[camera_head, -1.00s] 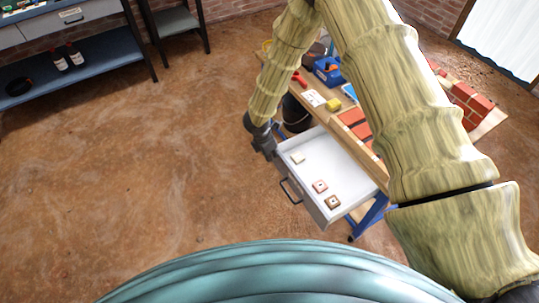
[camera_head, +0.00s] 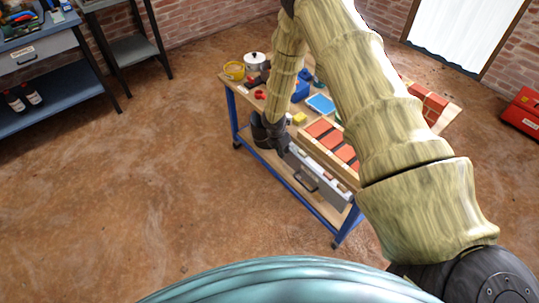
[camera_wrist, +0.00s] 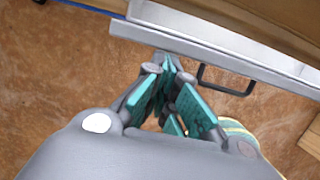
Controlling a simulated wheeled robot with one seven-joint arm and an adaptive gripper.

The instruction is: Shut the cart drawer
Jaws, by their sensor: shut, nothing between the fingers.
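The cart drawer (camera_head: 321,181) is mostly in under the cart top, with a narrow strip of its inside and a few small items showing above its front. Its grey front panel (camera_wrist: 225,62) crosses the top of the wrist view, and its dark handle (camera_wrist: 226,88) lies right of my fingers. My gripper (camera_head: 284,147) is at the left end of the drawer front. In the wrist view my gripper (camera_wrist: 168,62) is shut and empty, its fingertips at the panel's lower edge. They seem to touch it, but contact is not certain.
A blue workbench (camera_head: 60,95) stands at the left. A red toolbox (camera_head: 523,112) is at the far right. The brown floor left of the cart is clear.

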